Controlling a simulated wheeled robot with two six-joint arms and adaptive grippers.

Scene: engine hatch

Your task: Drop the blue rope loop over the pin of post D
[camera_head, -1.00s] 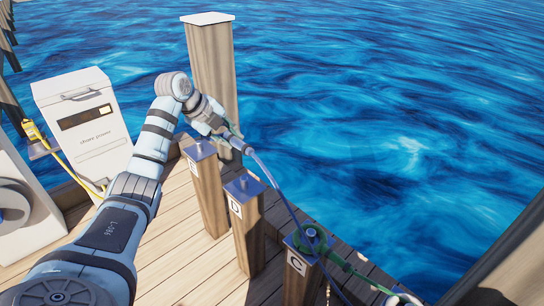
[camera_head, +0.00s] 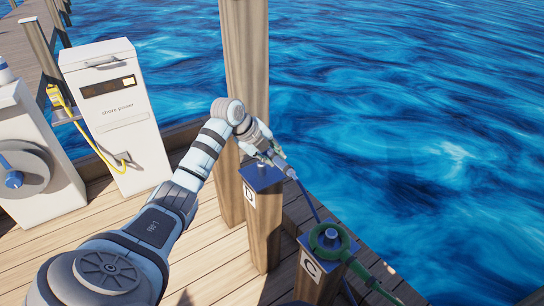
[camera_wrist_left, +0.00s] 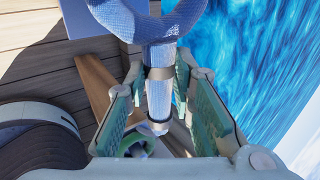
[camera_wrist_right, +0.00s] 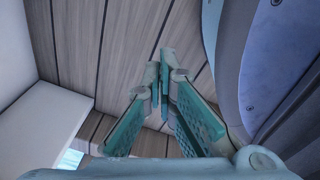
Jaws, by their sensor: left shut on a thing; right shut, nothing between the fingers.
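My left gripper (camera_head: 278,160) is shut on the blue rope just below its loop, over or beside the top of post D. In the left wrist view the blue rope loop (camera_wrist_left: 147,28) lies beyond the fingertips, with a grey collar (camera_wrist_left: 160,74) between the fingers (camera_wrist_left: 165,95). I cannot tell whether the loop is around the pin. My right gripper (camera_wrist_right: 160,82) is shut and empty above planks, seen only in its wrist view.
Post C (camera_head: 317,278) stands nearer and to the right, with a green loop (camera_head: 328,238) around its pin. A tall wooden piling (camera_head: 247,50) rises behind post D. A white shore power box (camera_head: 117,120) with a yellow cable stands left. Water lies beyond the dock edge.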

